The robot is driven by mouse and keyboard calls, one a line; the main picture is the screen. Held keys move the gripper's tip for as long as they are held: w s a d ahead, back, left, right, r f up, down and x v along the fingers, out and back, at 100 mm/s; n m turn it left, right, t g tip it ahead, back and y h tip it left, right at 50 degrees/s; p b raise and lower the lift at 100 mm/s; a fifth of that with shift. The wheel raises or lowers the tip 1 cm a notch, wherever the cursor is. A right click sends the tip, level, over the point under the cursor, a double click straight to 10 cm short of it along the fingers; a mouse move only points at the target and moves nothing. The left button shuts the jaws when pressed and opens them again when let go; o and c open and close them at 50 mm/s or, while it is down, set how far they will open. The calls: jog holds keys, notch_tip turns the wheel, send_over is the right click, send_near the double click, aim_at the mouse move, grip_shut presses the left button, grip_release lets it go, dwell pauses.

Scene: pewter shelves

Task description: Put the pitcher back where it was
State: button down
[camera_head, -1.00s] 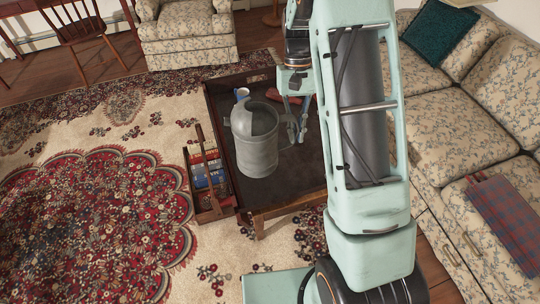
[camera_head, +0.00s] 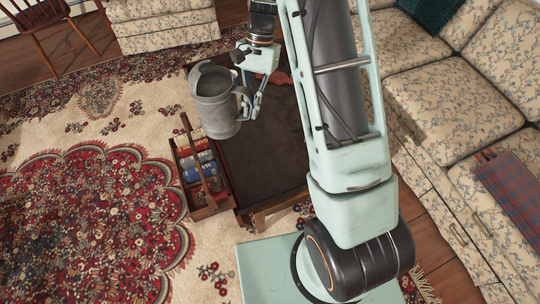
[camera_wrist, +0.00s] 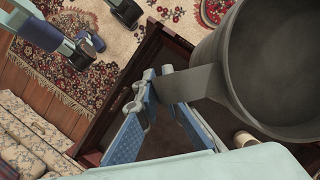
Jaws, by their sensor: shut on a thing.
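The grey metal pitcher (camera_head: 213,105) is in the air near the left edge of the dark coffee table (camera_head: 262,160), its open top facing up and slightly tilted. My gripper (camera_head: 252,106) is to its right and is shut on its handle. In the wrist view the pitcher (camera_wrist: 275,75) fills the upper right, and the fingers (camera_wrist: 158,82) close on its flat handle (camera_wrist: 196,83). The pitcher's underside and whatever is directly behind it are hidden.
A wooden carrier (camera_head: 212,210) of books stands by the table's left side. A red object (camera_head: 282,78) lies at the table's far end. A floral sofa (camera_head: 450,110) lines the right and an armchair (camera_head: 165,22) stands at the back. The table's near part is bare.

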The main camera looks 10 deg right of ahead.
aim_at(230, 132)
jog(key=a+f+m+b, duration=0.1)
jog(key=a+f+m, duration=0.1)
jog(key=a+f+m+t+y+b, duration=0.1)
jog(key=f+m+b, duration=0.1)
jog(key=a+f+m+t+y+b, duration=0.1)
jog(key=a+f+m, duration=0.1)
jog(key=m, duration=0.1)
jog(key=shift+w+a+b, duration=0.25)
jog(key=shift+a+b, duration=0.05)
jog(key=shift+b, duration=0.05)
jog(key=f+m+t+b, duration=0.1)
jog(key=m, duration=0.1)
jog(key=a+f+m+t+b, duration=0.1)
jog(key=f+m+b, duration=0.1)
jog(key=f+m+t+b, duration=0.1)
jog(key=m, duration=0.1)
jog(key=shift+s+a+f+m, duration=0.1)
jog(key=shift+a+f+m, duration=0.05)
jog(key=shift+a+m, duration=0.25)
jog(key=s+d+f+m+t+h+b, duration=0.5)
jog(key=f+m+b, duration=0.35)
jog(key=m, duration=0.55)
jog(key=w+f+g+y+b, duration=0.1)
jog(key=w+f+b, duration=0.4)
jog(key=w+f, duration=0.8)
jog(key=shift+w+a+f, duration=0.25)
jog(key=shift+w+a, duration=0.1)
jog(key=shift+w, duration=0.05)
